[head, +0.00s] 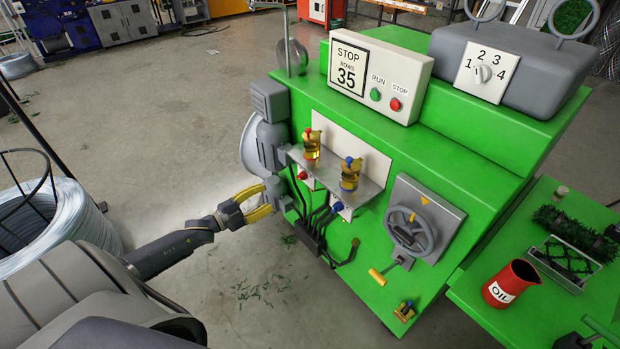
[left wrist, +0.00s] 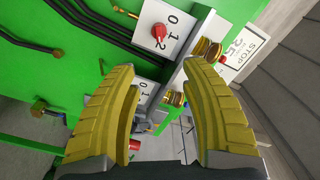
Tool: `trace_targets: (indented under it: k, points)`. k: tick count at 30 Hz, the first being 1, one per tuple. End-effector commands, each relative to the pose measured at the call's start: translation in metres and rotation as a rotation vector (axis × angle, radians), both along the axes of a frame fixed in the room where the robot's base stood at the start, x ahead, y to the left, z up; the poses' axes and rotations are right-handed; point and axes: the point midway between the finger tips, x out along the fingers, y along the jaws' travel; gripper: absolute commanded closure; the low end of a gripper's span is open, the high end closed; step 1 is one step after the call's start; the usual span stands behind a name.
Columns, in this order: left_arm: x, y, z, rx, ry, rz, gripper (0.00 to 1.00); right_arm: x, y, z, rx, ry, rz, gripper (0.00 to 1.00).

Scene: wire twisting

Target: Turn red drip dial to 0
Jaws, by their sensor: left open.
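The red drip dial (head: 302,175) is a small red knob on a white plate under the metal shelf on the green machine's front. In the left wrist view the red dial (left wrist: 158,31) shows up close on its plate marked 0, 1, 2, beyond and above the fingertips; I cannot tell its exact setting. My left gripper (head: 266,199) is open with yellow fingers, to the left of the dial and apart from it. In the left wrist view the gap between the fingers (left wrist: 160,66) is empty. My right gripper is not in view.
A blue dial (head: 337,206) sits right of the red one. Red-topped (head: 311,142) and blue-topped (head: 349,172) oil cups stand on the shelf (head: 330,165). Black hoses (head: 318,222) run below. A handwheel (head: 410,230) is farther right. Open floor lies left of the machine.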

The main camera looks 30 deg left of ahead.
Motion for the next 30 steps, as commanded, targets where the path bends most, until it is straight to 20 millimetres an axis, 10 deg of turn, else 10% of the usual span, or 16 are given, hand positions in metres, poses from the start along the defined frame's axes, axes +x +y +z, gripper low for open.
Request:
trace_targets:
  k: [30]
  points:
    - [0.137, -0.053, -0.001, 0.000, 0.002, 0.003, 0.54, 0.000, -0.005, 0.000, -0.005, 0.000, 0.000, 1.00]
